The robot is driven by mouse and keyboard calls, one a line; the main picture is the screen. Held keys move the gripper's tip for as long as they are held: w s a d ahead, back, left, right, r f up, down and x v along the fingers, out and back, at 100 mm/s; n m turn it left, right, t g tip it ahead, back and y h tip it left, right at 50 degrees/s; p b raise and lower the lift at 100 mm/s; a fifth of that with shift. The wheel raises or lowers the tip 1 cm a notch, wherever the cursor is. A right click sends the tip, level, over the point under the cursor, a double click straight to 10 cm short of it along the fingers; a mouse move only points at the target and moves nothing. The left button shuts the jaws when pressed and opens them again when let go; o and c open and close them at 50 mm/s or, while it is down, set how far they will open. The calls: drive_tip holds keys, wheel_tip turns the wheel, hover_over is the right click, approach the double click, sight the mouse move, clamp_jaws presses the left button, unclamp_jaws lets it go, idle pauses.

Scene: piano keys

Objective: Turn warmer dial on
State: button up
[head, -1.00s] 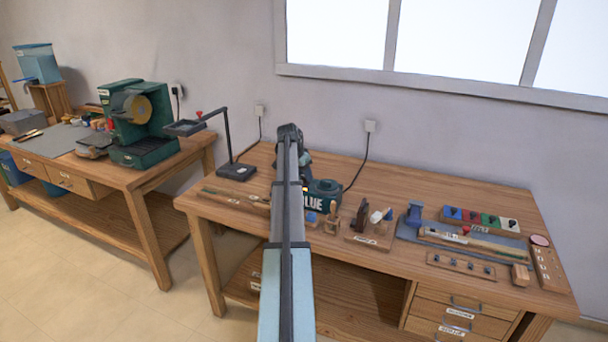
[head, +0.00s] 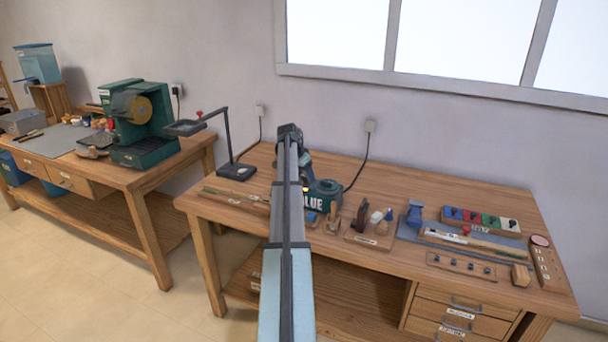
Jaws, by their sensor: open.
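The glue warmer (head: 325,191) is a dark teal unit with a white "GLUE" label, standing on the right workbench. A small orange light shows at its left edge. My arm reaches up the middle of the head view and covers the warmer's left side. The dark end of my arm with my gripper (head: 305,165) is at or just above the warmer's back. My gripper is open; its fingertips are mostly hidden, and I cannot tell whether they touch anything. I cannot make out the dial.
A black stand (head: 236,171) is left of the warmer. A green machine (head: 140,125) is on the left bench.

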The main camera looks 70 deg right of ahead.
drive_tip(key=shift+r, duration=0.1)
drive_tip(key=v, duration=1.3)
drive_tip(key=shift+r, duration=0.3)
drive_tip(key=shift+a, duration=0.15)
